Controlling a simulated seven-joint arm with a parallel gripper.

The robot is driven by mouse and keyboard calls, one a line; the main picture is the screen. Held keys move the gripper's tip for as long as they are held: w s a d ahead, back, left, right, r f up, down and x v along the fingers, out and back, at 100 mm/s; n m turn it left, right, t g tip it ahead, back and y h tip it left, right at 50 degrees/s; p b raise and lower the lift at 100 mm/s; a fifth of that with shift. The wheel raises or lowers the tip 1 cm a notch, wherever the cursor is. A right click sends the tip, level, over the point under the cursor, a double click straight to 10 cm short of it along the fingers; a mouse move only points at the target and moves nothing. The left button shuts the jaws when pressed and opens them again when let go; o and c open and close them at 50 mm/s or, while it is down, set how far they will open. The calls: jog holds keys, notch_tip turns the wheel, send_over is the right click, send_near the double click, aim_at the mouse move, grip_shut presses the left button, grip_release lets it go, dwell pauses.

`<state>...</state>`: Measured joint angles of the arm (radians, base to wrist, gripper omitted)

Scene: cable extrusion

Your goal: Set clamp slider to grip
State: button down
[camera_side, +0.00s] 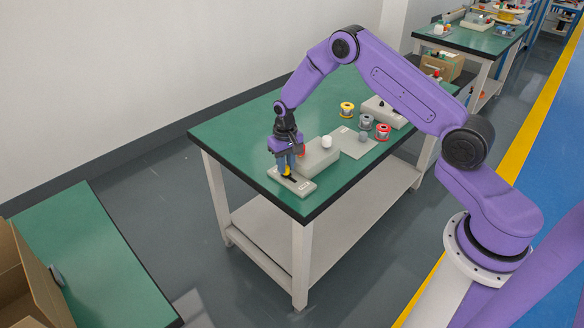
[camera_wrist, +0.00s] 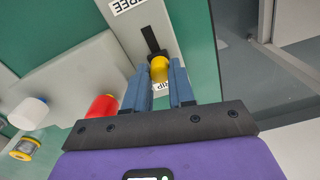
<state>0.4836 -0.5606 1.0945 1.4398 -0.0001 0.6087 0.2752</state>
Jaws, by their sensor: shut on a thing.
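The clamp slider is a yellow knob (camera_wrist: 159,68) in a dark slot on a pale plate (camera_wrist: 128,25). The plate also shows in the side view (camera_side: 305,187), near the table's front corner. A FREE label (camera_wrist: 128,5) is at the far end of the slot, and a partly covered label ending in "RIP" (camera_wrist: 165,88) is at the near end. The knob sits at the near end, close to that partly covered label, with empty slot towards FREE. My gripper (camera_wrist: 160,72) is shut on the knob, one blue finger on each side. In the side view my gripper (camera_side: 287,173) points down over the plate.
Several spools, including a yellow one (camera_side: 347,109), stand farther back. The green table (camera_side: 235,130) is clear to the left.

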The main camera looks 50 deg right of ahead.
jog(key=shift+w+r, duration=0.1)
jog(key=shift+w, duration=0.3)
jog(key=c, duration=1.2)
grip_release()
notch_tip(320, 180, up, 17)
jog(key=shift+r, duration=0.2)
jog(key=shift+s, duration=0.1)
